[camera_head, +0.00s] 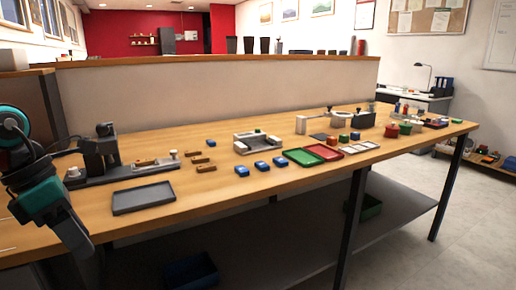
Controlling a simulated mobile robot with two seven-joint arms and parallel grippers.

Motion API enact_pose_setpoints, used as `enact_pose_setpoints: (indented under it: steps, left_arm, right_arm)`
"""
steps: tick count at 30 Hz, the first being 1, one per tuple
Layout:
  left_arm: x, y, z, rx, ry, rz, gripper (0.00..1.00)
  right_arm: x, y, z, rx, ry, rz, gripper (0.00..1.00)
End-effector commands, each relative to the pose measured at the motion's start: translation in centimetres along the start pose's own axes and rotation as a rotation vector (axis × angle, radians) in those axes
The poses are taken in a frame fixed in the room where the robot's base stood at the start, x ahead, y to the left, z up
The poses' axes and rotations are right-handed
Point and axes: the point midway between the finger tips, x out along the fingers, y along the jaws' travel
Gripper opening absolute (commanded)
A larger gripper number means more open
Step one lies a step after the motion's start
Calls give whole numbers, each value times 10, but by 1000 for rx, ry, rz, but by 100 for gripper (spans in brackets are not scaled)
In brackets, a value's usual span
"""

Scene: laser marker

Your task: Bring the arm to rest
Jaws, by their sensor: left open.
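My left arm comes in at the left edge, and my left gripper (76,240) hangs low in front of the table's near left edge. It is open, with nothing seen in it, and is apart from the things on the table. The dark laser marker (101,154) stands on a long base at the left end of the wooden table (240,202). A small brown piece lies on that base. An empty dark grey tray (143,197) lies in front of it. My right gripper is not in view.
Brown blocks (205,168), blue blocks (262,165), a grey fixture (257,142), a green tray (304,157) and a red tray (324,151) lie along the table. More small items crowd its right part. A low partition (230,95) runs behind. The near left tabletop is fairly clear.

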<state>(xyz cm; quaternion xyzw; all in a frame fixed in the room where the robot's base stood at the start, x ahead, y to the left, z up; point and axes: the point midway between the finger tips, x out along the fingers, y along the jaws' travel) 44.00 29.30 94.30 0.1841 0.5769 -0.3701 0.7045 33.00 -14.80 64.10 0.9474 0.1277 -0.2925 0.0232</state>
Motion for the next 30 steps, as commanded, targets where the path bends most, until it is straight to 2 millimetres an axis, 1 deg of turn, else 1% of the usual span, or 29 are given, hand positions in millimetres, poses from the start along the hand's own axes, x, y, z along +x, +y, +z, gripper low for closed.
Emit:
enact_pose_setpoints:
  steps: [3,8,14,20,23,26,30]
  left_arm:
    - [15,6,-12,-167,-174,-83,55]
    - [37,16,-26,-452,-437,-208,55]
    - [68,29,-46,-860,-742,-370,55]
    - [108,37,-71,-1308,-989,-537,55]
    - [134,35,-84,-1544,-1082,-626,55]
    - [162,28,-95,-1790,-1153,-716,55]
    - [207,8,-104,-2144,-1197,-850,55]
  right_arm:
    - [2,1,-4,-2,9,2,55]
    - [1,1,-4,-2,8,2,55]
    - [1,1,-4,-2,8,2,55]
    - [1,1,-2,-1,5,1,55]
    - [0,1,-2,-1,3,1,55]
    - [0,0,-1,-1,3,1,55]
    - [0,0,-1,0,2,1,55]
